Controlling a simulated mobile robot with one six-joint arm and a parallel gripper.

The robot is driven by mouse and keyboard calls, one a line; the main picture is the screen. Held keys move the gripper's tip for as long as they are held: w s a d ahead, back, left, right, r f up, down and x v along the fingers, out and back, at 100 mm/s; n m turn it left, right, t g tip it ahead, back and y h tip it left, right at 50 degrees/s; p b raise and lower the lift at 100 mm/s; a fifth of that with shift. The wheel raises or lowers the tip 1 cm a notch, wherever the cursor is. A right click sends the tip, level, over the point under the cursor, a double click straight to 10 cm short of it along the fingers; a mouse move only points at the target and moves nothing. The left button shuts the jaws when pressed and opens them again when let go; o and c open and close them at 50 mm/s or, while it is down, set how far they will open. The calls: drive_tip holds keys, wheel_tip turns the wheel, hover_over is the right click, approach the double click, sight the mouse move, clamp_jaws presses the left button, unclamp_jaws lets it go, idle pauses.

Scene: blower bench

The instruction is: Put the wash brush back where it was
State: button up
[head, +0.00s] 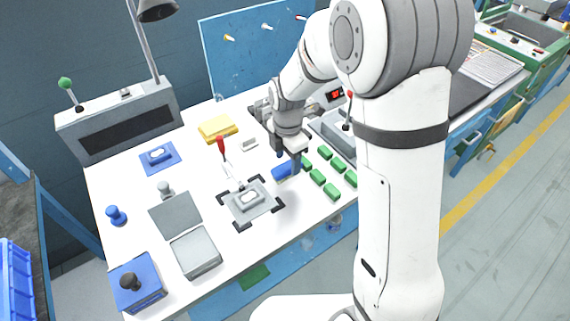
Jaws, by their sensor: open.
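My gripper (286,157) is over the white bench, pointing down, with its jaws open. A small blue block-like thing (286,170) lies right below and beside the fingertips. It may be the wash brush, but I cannot tell for certain at this size. The gripper partly covers it, and I cannot tell whether the fingers touch it. No other thing in view is clearly a wash brush.
Green blocks (331,191) lie in rows right of the gripper. A grey fixture (247,203) with a red-handled clamp (221,148) is left of it. A yellow stack (217,128) lies behind. An open grey case (195,251) and a blue box (137,286) are front left.

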sight(287, 166)
wheel_tip(287, 166, up, 9)
drive_tip(key=s+d+r+m+t, duration=0.1)
drive_tip(key=s+d+r+m, duration=0.1)
drive_tip(key=s+d+m, duration=0.4)
drive_tip(key=s+d+r+m+t, duration=0.1)
drive_tip(key=s+d+r+m, duration=0.1)
drive_tip(key=s+d+m, duration=0.5)
drive_tip(key=s+m, duration=0.6)
drive_tip(key=m, duration=0.5)
drive_tip(key=shift+d+r+m, duration=0.3)
drive_tip(key=shift+r+m, duration=0.1)
drive_tip(key=shift+s+r, duration=0.1)
drive_tip(key=shift+r, duration=0.05)
drive_tip(key=shift+r+t+p, duration=0.3)
drive_tip(key=shift+r+p, duration=0.2)
drive_tip(key=shift+p, duration=0.15)
drive_tip(key=shift+c, duration=0.4)
